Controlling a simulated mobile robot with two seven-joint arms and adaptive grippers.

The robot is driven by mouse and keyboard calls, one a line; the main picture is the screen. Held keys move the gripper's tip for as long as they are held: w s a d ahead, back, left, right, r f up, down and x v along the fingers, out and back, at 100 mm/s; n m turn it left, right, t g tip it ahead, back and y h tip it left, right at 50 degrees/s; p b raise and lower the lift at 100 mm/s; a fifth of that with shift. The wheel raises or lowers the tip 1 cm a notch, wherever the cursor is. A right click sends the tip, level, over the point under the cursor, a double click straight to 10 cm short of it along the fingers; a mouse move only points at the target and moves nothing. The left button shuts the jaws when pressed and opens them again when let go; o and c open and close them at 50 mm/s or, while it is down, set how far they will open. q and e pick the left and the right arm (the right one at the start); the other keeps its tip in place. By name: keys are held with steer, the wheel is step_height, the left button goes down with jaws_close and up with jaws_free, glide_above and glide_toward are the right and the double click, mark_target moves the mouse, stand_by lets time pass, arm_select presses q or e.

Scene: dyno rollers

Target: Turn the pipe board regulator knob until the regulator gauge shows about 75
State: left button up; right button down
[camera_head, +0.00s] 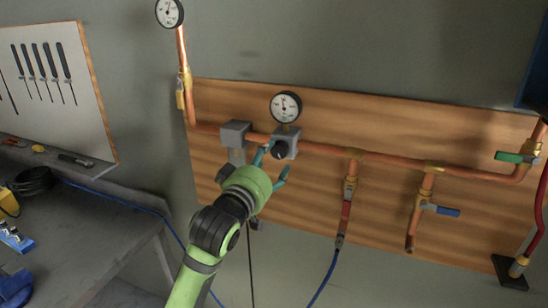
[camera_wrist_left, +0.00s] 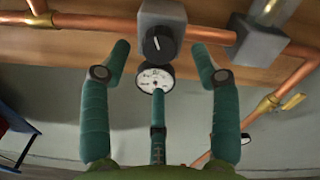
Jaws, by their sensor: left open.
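The regulator is a grey block (camera_head: 291,141) on the copper pipe, with a round black knob (camera_head: 279,151) at its front. In the left wrist view the knob (camera_wrist_left: 158,43) shows a pale pointer line. The regulator gauge (camera_head: 286,106) is a white dial with a black rim above the block. Its needle looks roughly upward, but the numbers are too small to read. The gauge (camera_wrist_left: 154,80) also shows in the wrist view. My left gripper (camera_head: 274,163) is open and empty, its teal fingers spread just in front of the knob, apparently not touching it. My right gripper is not in view.
Another gauge (camera_head: 169,13) tops the vertical pipe at upper left. A grey box (camera_head: 235,133) sits left of the regulator. Green (camera_head: 515,158) and blue (camera_head: 441,210) valve handles are at right. A workbench (camera_head: 95,235) stands at left.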

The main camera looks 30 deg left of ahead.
arm_select(q)
steer(key=v, duration=0.4)
steer(key=shift+s+d, duration=0.1)
steer(key=shift+s, duration=0.2)
steer(key=shift+o, duration=0.2)
stand_by(0.9)
